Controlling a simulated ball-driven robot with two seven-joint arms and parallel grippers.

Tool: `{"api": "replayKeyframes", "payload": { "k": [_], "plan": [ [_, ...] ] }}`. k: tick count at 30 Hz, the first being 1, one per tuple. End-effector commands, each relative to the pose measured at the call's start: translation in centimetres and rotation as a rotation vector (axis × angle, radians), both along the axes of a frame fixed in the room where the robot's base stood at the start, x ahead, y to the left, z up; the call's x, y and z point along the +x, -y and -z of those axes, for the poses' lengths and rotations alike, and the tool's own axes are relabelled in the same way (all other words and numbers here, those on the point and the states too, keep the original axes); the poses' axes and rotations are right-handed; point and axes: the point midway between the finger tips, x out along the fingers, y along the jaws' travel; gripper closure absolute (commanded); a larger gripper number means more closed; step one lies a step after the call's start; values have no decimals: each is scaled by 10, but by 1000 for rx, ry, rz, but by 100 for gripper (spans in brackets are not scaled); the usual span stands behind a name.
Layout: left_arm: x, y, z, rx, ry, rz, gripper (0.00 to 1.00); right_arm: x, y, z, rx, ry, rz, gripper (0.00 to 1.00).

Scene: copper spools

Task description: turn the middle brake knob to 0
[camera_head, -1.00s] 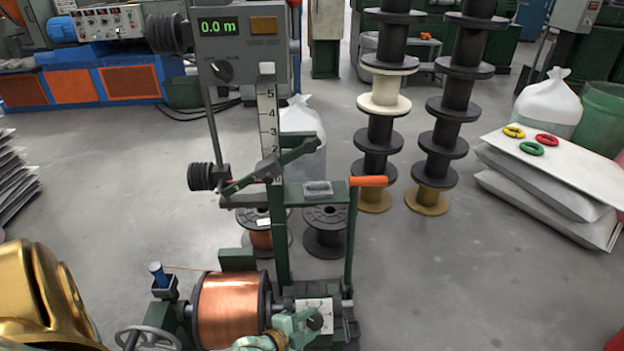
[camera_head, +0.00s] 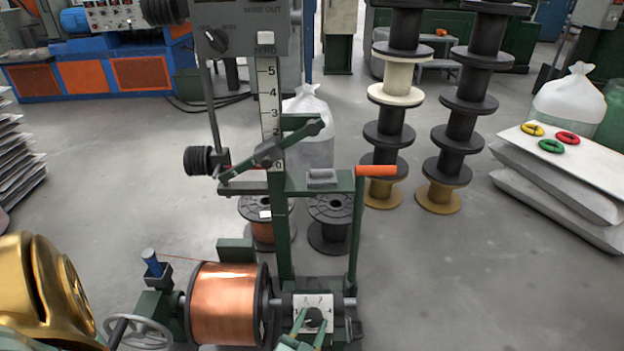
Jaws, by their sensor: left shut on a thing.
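A small black brake knob (camera_head: 314,316) sits on a white dial plate (camera_head: 328,301) with numerals, at the bottom middle beside the copper spool. The numerals are small and partly covered, so I cannot tell its setting. My left gripper (camera_head: 309,331) reaches up from the bottom edge, its pale green fingers on either side of the knob and shut on it. Most of this gripper is below the picture. My right gripper is not in view. Only this one brake knob shows.
A copper spool (camera_head: 225,304) and a handwheel (camera_head: 141,330) stand left of the knob. A green post with a number scale (camera_head: 269,110) and an orange-handled lever (camera_head: 376,171) rise behind it. Spool stacks (camera_head: 457,130) stand further back.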

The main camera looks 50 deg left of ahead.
Motion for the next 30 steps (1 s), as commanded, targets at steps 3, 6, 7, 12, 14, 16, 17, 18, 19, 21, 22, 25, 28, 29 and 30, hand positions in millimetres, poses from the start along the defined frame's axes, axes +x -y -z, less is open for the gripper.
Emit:
{"api": "replayKeyframes", "payload": {
  "k": [3,6,7,12,14,16,17,18,19,21,22,25,28,29,30],
  "plan": [
    [1,2,3,-58,57,-70,82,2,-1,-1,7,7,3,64],
    [2,3,3,-102,108,-127,82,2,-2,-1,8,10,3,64],
    [2,4,3,-113,122,-143,82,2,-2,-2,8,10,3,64],
    [3,5,3,-175,196,-221,82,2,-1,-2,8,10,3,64],
    [3,5,3,-194,217,-245,82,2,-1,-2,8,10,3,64],
    [4,5,2,-211,240,-270,82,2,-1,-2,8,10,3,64],
    [4,5,2,-218,248,-278,82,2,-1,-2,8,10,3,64],
    [4,5,2,-226,258,-289,82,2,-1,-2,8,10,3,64],
    [4,5,2,-232,265,-297,82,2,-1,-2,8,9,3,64],
    [4,5,2,-243,278,-311,82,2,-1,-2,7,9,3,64],
    [4,5,2,-247,283,-316,82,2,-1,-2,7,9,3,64],
    [4,5,2,-256,294,-328,82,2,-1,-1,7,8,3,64],
    [4,5,2,-261,301,-335,82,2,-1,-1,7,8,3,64],
    [4,5,2,-262,301,-336,82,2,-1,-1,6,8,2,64],
    [4,5,2,-264,303,-337,82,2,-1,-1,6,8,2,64]
  ]
}}
